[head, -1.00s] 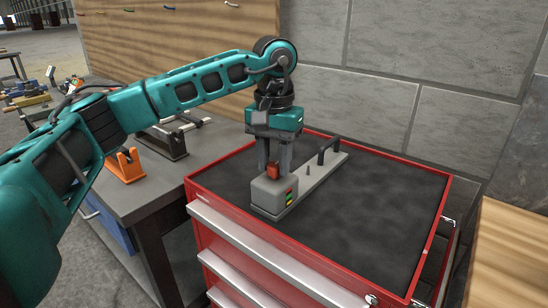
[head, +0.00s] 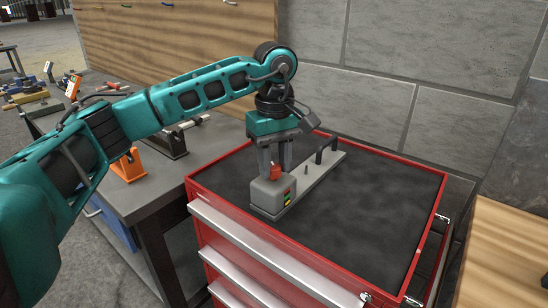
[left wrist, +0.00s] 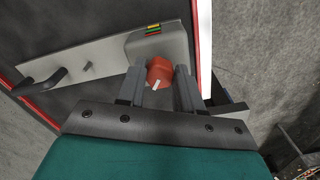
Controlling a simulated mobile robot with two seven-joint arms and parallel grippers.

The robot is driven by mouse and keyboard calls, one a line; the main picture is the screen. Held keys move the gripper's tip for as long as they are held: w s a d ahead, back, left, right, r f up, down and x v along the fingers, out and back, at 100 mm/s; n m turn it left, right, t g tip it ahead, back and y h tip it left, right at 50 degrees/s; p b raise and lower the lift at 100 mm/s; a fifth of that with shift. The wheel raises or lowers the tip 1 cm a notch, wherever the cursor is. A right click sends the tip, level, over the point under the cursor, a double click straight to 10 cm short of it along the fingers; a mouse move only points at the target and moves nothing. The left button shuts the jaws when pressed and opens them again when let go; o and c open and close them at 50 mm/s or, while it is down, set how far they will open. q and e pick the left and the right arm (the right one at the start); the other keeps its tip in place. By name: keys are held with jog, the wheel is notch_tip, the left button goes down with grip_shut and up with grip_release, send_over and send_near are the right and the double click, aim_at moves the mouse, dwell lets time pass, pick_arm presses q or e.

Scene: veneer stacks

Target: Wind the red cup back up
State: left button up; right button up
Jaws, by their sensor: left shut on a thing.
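The red cup (head: 276,173) is a small red knob on top of the grey block at the near end of a grey device (head: 312,184), which lies on the tool cabinet. In the left wrist view the red cup (left wrist: 160,72) shows between my two fingers, with a short white mark on its side. My left gripper (head: 275,170) points down over the block and is shut on the red cup. A striped green, yellow and red label (head: 288,197) is on the block's side. My right gripper is not in view.
The red cabinet's dark top (head: 370,205) is clear to the right of the device. The device has a black handle (head: 326,150) and a small peg. A workbench (head: 165,190) with an orange stand (head: 127,166) is at left; a stone wall is behind.

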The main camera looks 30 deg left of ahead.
pick_arm(q)
jog(key=n+p, duration=0.1)
jog(key=n, duration=0.5)
jog(key=shift+w, duration=0.1)
jog(key=n+p, duration=0.1)
jog(key=n, duration=0.5)
jog(key=shift+w+n, duration=0.1)
jog(key=shift+n, duration=0.3)
jog(key=n+p, duration=0.1)
jog(key=n, duration=0.5)
jog(key=shift+a+p, duration=0.1)
jog(key=shift+p, duration=0.3)
jog(key=n+p, duration=0.1)
jog(key=n, duration=0.5)
jog(key=shift+a, duration=0.1)
jog(key=shift+n, duration=0.3)
jog(key=o, duration=1)
jog(key=shift+o, duration=0.2)
jog(key=shift+r, duration=0.1)
